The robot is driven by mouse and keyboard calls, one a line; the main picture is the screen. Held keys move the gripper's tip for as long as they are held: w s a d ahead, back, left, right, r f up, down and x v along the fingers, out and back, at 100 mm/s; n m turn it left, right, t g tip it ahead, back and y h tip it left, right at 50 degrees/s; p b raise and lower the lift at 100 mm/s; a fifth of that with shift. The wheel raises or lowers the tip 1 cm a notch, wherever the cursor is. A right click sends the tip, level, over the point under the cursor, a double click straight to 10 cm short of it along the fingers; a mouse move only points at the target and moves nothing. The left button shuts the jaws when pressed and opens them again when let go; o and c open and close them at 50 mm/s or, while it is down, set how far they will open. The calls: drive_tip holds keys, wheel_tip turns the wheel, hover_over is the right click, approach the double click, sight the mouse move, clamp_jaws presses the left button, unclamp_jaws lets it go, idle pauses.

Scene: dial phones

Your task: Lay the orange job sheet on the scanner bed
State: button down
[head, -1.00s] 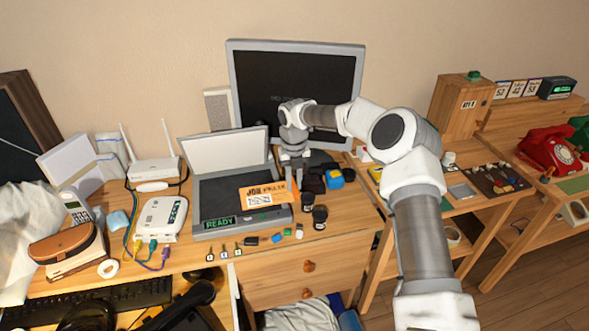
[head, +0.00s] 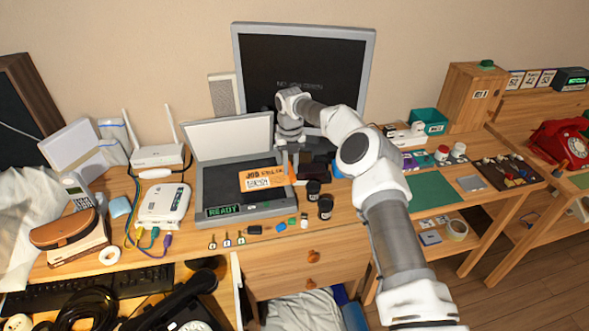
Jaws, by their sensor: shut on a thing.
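The orange job sheet (head: 265,179) shows in the head view over the dark bed of the scanner (head: 231,194). Its printed side faces me. My gripper (head: 287,165) is shut on the sheet's right end, from above and behind. The sheet looks tilted toward me and a little above the bed; I cannot tell whether its lower edge touches. The scanner's lid (head: 229,136) stands open at the back, and its front panel reads READY. The fingertips are partly hidden behind the sheet.
Two black jars (head: 325,206) stand just right of the scanner. Small keys and coloured bits (head: 254,230) lie along its front. A white router box (head: 164,203) with cables is on the left. The monitor (head: 303,75) stands behind my arm.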

drive_tip(key=shift+w+a+f, duration=0.35)
drive_tip(key=shift+w+f, duration=0.1)
drive_tip(key=shift+f, duration=0.2)
drive_tip(key=shift+f+b, duration=1.05)
drive_tip(key=shift+f, duration=0.3)
drive_tip(key=c, duration=0.7)
unclamp_jaws()
drive_tip(key=shift+w, duration=0.1)
drive_tip(key=shift+d, duration=0.1)
